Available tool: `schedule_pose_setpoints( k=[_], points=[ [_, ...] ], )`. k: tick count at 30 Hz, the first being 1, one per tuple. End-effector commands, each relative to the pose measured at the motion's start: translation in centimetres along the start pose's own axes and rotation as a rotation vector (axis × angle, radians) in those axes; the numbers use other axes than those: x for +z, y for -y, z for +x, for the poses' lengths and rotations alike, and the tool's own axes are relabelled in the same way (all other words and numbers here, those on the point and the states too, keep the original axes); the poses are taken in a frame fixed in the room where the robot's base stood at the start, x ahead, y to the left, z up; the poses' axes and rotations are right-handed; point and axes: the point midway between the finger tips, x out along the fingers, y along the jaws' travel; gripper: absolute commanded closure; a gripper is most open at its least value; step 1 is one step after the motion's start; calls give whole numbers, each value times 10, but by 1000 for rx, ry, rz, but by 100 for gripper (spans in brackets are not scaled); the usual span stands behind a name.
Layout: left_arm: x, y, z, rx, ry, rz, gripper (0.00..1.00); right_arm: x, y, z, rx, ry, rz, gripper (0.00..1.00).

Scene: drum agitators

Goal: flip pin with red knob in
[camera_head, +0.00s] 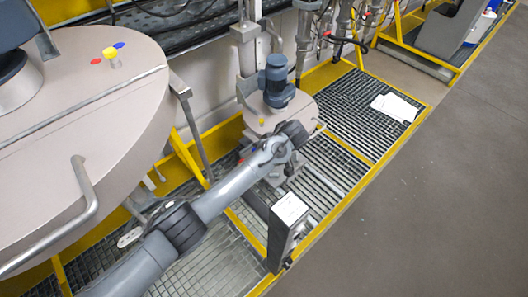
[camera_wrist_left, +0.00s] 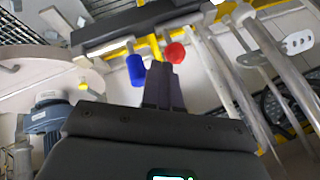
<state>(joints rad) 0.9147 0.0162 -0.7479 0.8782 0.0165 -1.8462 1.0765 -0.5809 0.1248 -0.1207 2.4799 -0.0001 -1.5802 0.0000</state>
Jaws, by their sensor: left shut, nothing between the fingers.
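In the left wrist view the round red knob (camera_wrist_left: 175,52) is just beyond the tips of my left gripper (camera_wrist_left: 165,70), slightly to their right. The fingers are shut together and empty. I cannot tell whether they touch the knob. A blue cylindrical knob (camera_wrist_left: 136,70) is just left of the fingertips. The pin behind the red knob is mostly hidden. In the head view my left arm reaches from the lower left to the small agitator lid (camera_head: 262,121); its fingers are hard to make out there. My right gripper is not in view.
A blue-grey motor (camera_head: 276,80) stands on the small lid, close to my left wrist. A large drum lid (camera_head: 85,110) fills the left. A dark box with a white top (camera_head: 286,230) stands in front. Metal rods (camera_wrist_left: 232,80) run right of the fingers in the wrist view.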

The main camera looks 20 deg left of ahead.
Motion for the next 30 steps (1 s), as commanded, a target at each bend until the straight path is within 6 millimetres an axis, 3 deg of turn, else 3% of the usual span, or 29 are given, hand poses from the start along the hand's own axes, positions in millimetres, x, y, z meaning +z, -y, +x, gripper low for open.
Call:
schedule_pose_setpoints(
  k=[7,21,25,30],
  points=[
    [0,0,24,-1,0,1,100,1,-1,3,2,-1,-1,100],
    [0,1,27,0,0,1,100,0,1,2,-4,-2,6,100],
    [0,7,26,-1,1,1,100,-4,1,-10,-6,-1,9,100],
    [5,23,26,-4,2,2,100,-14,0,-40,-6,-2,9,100]
  ],
)
